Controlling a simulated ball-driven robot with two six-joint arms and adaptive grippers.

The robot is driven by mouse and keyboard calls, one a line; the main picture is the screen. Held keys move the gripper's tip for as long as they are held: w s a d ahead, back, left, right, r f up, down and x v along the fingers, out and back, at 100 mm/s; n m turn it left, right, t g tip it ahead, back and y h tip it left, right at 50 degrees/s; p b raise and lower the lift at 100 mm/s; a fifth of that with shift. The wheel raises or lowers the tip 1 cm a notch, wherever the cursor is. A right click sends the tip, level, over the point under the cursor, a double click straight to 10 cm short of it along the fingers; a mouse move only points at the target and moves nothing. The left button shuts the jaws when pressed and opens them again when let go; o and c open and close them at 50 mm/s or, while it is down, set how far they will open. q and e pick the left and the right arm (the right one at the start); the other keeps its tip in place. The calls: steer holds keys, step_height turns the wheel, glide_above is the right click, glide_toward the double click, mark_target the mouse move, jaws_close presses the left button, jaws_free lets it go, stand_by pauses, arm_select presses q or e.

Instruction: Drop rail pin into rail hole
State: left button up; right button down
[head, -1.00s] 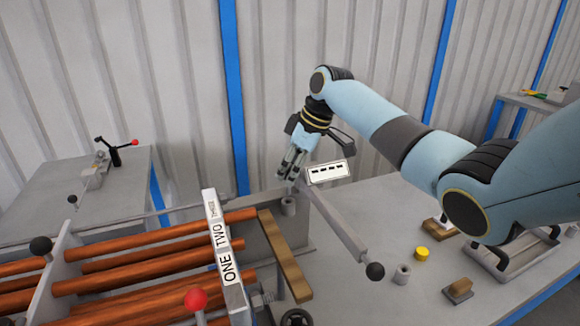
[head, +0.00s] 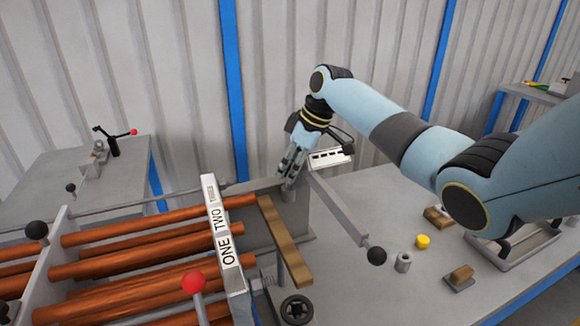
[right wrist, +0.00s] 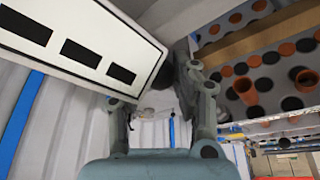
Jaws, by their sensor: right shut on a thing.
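My right gripper (head: 290,178) points down at the right end of the roller frame, just above a short grey upright collar (head: 288,196), which seems to hold the rail hole. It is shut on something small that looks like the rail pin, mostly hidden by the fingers. I cannot tell whether the pin's lower end is inside the collar. In the right wrist view, the fingers flank the middle and the pin cannot be made out clearly. A white plate with black slots (right wrist: 75,45) crosses in front at the upper left; it shows beside the gripper in the head view (head: 328,158). My left gripper is not in view.
A grey bar with a black ball end (head: 376,256) reaches out right of the collar. Copper rollers (head: 150,248) and a red-ball lever (head: 194,281) lie left.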

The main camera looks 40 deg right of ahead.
steer(key=c, duration=1)
jaws_free()
steer(key=shift+o, duration=0.2)
steer(key=shift+r, duration=0.2)
steer(key=v, duration=1.1)
steer(key=shift+s+d+r, duration=0.15)
steer(key=shift+r, duration=0.1)
steer(key=shift+f, duration=0.1)
